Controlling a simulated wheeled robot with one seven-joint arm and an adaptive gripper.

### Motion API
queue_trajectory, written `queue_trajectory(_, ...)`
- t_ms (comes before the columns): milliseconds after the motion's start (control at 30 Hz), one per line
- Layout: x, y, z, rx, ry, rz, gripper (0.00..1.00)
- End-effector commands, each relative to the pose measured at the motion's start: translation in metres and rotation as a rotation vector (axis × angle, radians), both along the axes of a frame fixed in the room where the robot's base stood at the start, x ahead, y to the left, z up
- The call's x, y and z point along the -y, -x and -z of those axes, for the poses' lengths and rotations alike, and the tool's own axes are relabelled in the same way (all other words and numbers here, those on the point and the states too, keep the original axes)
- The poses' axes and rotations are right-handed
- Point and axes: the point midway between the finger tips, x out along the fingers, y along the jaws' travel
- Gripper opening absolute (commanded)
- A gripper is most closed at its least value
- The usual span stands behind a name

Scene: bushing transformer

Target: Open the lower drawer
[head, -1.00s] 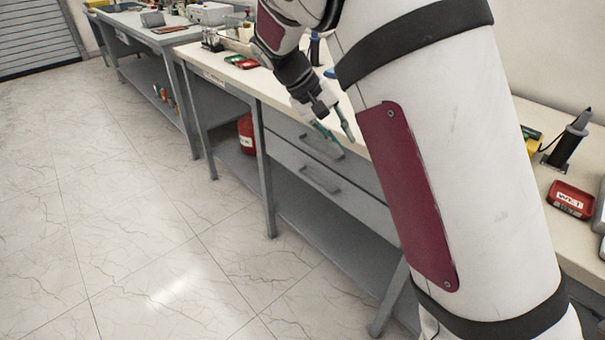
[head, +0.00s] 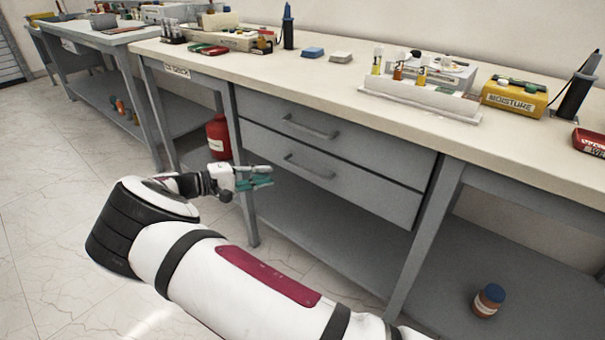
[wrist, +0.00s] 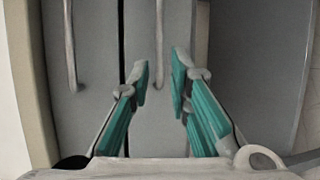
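The lower drawer (head: 375,193) is a grey front with a bar handle (head: 310,167), below the upper drawer (head: 375,150) in the bench. Both drawers look shut. My gripper (head: 268,176), with green finger pads, is in front of the drawers, left of the lower handle in the head view. In the wrist view, my gripper (wrist: 160,78) is open and empty. The lower drawer's handle (wrist: 159,45) runs lengthwise, its end between the fingertips. I cannot tell the remaining distance in depth. The upper drawer's handle (wrist: 70,45) lies farther left.
The benchtop (head: 345,90) holds a vial rack (head: 420,95) and a yellow moisture box (head: 515,97). A red container (head: 218,138) stands on the lower shelf left of the drawers. A brown jar (head: 488,300) sits on the shelf at right. The floor at left is clear.

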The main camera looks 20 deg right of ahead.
Motion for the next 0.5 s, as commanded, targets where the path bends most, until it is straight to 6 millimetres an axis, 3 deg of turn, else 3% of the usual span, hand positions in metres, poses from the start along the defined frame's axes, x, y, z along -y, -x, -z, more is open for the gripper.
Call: queue_trajectory(500,0.093,-0.020,0.018,-0.001,-0.001,0.006,0.18)
